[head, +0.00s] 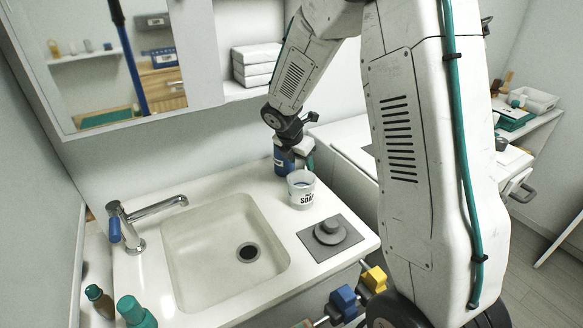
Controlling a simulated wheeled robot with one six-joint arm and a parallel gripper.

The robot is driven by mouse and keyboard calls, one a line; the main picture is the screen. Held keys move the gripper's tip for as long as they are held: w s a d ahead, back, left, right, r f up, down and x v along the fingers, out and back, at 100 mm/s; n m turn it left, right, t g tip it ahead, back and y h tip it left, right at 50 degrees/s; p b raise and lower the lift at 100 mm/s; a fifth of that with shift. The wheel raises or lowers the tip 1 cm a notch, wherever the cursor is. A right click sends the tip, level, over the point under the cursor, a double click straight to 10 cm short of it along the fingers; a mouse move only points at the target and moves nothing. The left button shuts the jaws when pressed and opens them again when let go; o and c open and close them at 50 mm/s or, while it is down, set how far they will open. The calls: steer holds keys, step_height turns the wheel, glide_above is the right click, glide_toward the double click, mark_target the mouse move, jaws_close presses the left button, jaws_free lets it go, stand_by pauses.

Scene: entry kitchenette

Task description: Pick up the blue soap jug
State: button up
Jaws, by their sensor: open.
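A blue jug (280,163) stands at the back right of the sink counter, close to the wall. My gripper (292,152) is at its top, with the jaws open. The jug's upper part is largely hidden by the gripper, and I cannot tell whether the fingers touch it. A white cup marked "SOAP" (303,193) stands just in front of the jug and covers part of its lower right.
The sink basin (215,255) and chrome tap (140,215) lie to the left. A grey round object sits on a grey mat (352,243) in front of the cup. A mirror cabinet (110,70) and a shelf with white stacked towels (256,65) are above.

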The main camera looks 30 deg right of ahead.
steer(key=shift+x, duration=1.25)
jaws_close()
steer(key=shift+r, duration=0.1)
steer(key=shift+s+r, duration=0.2)
steer(key=shift+r, duration=0.3)
step_height(320, 180, up, 11)
steer(key=shift+s+f, duration=0.1)
steer(key=shift+s, duration=0.05)
steer(key=s, duration=1.9)
steer(key=shift+s+f, duration=0.15)
steer(key=shift+f, duration=0.05)
steer(key=shift+a, duration=0.1)
